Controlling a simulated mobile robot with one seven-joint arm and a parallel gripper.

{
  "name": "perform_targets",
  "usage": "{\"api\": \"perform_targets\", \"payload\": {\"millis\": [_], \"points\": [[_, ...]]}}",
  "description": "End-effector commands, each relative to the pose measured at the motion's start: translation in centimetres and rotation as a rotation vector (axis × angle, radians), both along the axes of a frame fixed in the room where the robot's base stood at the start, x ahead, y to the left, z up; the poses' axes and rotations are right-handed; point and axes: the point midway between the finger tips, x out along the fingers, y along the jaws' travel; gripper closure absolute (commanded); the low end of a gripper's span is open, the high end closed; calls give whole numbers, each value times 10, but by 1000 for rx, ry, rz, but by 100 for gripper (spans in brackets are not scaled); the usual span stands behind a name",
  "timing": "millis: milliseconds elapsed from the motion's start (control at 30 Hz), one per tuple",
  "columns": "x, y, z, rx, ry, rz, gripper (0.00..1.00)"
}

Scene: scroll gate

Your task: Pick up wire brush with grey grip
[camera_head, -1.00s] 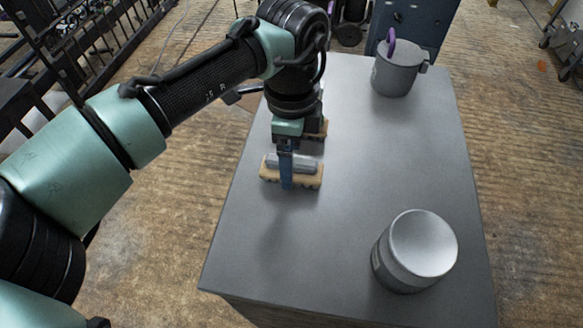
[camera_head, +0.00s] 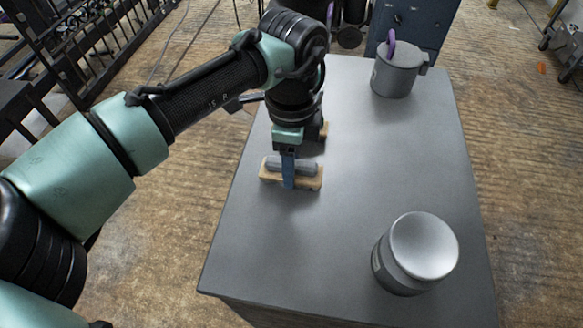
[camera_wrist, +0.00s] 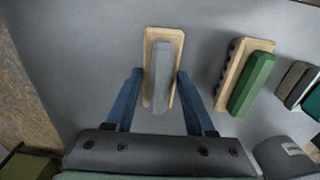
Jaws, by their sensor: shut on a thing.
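The wire brush with the grey grip (camera_head: 308,171) lies at the left side of the grey table, a pale wooden block with a grey bar on top. In the wrist view the brush (camera_wrist: 163,85) sits between the two blue fingers. My gripper (camera_head: 288,178) points down over it, with one finger on each long side. In the wrist view my gripper (camera_wrist: 160,72) is shut on the brush's block. The bristles underneath are mostly hidden, and I cannot tell any gap between the brush and the table.
A second brush with a green grip (camera_wrist: 252,84) lies close by on the right in the wrist view. Dark blocks (camera_wrist: 297,82) are beyond it.

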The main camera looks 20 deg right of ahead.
Motion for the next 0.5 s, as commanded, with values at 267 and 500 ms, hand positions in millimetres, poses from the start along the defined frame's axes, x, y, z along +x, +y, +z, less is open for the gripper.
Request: {"api": "perform_targets", "payload": {"millis": [267,500], "points": [[1,-1,13,-3,-2,0,100],[1,-1,62,-4,-4,0,100]]}}
